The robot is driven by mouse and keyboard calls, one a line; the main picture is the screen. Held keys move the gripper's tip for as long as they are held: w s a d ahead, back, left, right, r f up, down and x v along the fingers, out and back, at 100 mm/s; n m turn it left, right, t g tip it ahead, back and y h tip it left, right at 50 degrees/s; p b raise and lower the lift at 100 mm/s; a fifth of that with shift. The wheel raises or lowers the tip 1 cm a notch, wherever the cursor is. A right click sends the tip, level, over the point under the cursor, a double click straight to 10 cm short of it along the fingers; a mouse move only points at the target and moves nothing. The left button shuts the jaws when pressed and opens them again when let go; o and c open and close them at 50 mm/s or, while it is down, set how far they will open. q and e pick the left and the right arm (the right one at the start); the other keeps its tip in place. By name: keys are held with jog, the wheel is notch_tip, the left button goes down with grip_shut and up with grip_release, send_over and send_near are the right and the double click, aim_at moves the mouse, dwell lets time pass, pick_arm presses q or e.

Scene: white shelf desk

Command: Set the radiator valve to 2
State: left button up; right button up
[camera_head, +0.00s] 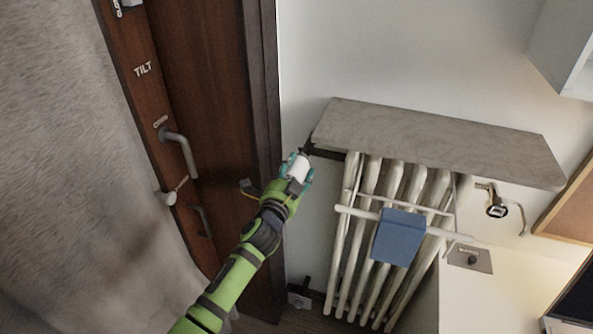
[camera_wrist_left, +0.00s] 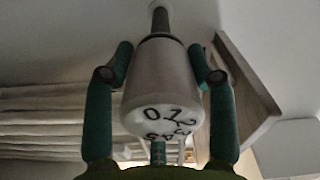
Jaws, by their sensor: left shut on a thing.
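The radiator valve (camera_head: 299,168) is a white knob at the upper left end of the radiator, just below the grey stone shelf. In the left wrist view the valve (camera_wrist_left: 163,85) shows as a pale tapered knob with black digits on its near end; 0, 1, 2, 3 and further digits can be read, with 0 and 1 uppermost. My left gripper (camera_head: 297,176) is around the knob, with its green fingers (camera_wrist_left: 162,75) on either side, shut on it. Which digit lines up with a mark cannot be told. My right gripper is not in view.
The white radiator (camera_head: 361,210) carries a drying rack with a blue cloth (camera_head: 398,237). A stone shelf (camera_head: 440,140) overhangs it. A brown door (camera_head: 205,90) with handles stands left of the valve, and a grey curtain (camera_head: 60,150) hangs further left.

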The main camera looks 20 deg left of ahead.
pick_arm(q)
jog(key=shift+a+f+m, duration=0.2)
jog(key=shift+a+m, duration=0.05)
jog(key=shift+m, duration=0.75)
jog(key=o, duration=1.1)
jog(key=shift+o, duration=0.2)
jog(key=shift+a+r, duration=0.1)
jog(key=shift+a, duration=0.05)
jog(key=shift+s, duration=0.1)
jog(key=shift+s+d, duration=0.2)
jog(key=shift+s, duration=0.15)
jog(key=s, duration=1.1)
jog(key=shift+a, duration=0.4)
